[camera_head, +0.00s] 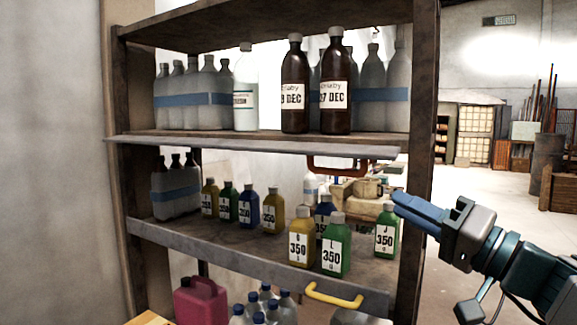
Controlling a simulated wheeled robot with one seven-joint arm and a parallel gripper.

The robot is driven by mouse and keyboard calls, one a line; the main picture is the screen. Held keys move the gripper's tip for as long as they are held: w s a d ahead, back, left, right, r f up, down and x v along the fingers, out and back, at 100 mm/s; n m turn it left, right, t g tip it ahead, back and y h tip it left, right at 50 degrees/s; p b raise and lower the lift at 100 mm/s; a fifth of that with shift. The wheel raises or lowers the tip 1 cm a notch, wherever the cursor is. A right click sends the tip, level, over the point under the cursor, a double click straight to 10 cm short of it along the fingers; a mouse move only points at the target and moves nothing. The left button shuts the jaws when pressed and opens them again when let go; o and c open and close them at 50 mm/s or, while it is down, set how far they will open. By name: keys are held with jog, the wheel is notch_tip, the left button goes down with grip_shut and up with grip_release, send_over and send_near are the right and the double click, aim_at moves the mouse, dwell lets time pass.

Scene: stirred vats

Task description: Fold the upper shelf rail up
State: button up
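The upper shelf rail (230,146) is a long grey bar along the front edge of the upper shelf. It shows as a thin, nearly flat strip at board level, below the bottles, and does not stand up in front of them. A dark red-brown handle (337,169) hangs under its right part. My gripper (398,199) is at the right, with blue fingers pointing left toward the rack's right post. It is lower than the red-brown handle and to its right, apart from it in the picture. The fingers overlap from this side, so their opening is hidden.
The upper shelf (270,138) holds brown and clear bottles. The lower shelf holds several coloured 350 bottles close to my gripper, behind a grey lower rail (220,254) with a yellow handle (333,296). The right post (418,120) stands beside my fingers. Floor at right is open.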

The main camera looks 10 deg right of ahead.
aim_at(341, 170)
jog(key=p+x, duration=0.3)
jog(key=x, duration=1)
jog(key=shift+w+a+p, duration=0.2)
jog(key=shift+p, duration=0.2)
grip_shut()
